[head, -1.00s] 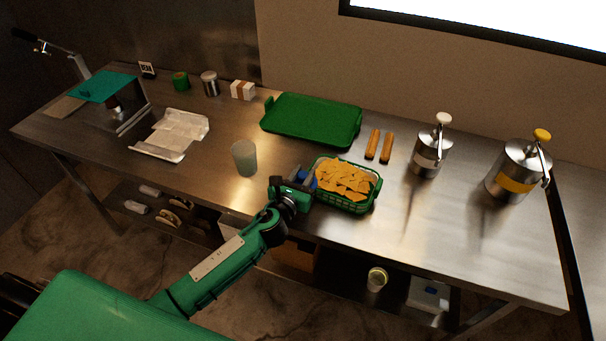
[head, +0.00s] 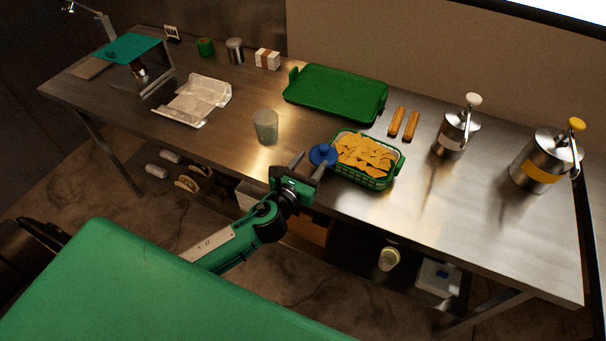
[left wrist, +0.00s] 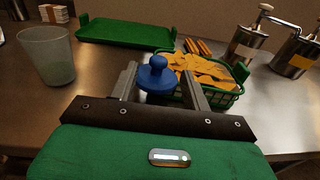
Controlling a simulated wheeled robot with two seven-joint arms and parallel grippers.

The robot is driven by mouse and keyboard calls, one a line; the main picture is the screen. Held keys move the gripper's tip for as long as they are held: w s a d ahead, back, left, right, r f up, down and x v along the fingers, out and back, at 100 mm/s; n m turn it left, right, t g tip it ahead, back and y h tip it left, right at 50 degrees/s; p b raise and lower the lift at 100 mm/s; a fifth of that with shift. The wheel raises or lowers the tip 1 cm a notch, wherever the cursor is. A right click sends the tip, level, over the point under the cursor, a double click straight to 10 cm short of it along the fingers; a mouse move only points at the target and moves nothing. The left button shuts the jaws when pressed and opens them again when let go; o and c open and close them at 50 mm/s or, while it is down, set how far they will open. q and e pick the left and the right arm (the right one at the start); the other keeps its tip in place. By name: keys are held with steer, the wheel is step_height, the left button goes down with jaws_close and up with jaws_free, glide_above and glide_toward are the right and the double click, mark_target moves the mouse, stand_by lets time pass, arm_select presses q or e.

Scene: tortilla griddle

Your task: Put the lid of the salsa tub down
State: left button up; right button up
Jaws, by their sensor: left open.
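The blue lid with a round knob (head: 322,154) is on the steel table just left of the chip basket. In the left wrist view the blue lid (left wrist: 157,76) lies between and beyond the fingertips of my gripper. My left gripper (head: 308,168) is open, with its two fingers pointing at the lid; it fills the lower part of the left wrist view (left wrist: 160,92). I cannot tell whether the fingers touch the lid or what is under it. My right gripper is not in view.
A green basket of chips (head: 364,183) stands close right of the lid. A frosted cup (head: 266,127) stands to the left. A green tray (head: 336,93), two brown rolls (head: 404,123) and two pump canisters (head: 457,128) are farther back. Bare table lies between cup and tray.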

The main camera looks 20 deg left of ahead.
arm_select(q)
steer(key=shift+s+a+r+b, duration=0.15)
steer(key=shift+s+b, duration=0.15)
steer(key=shift+s, duration=1.5)
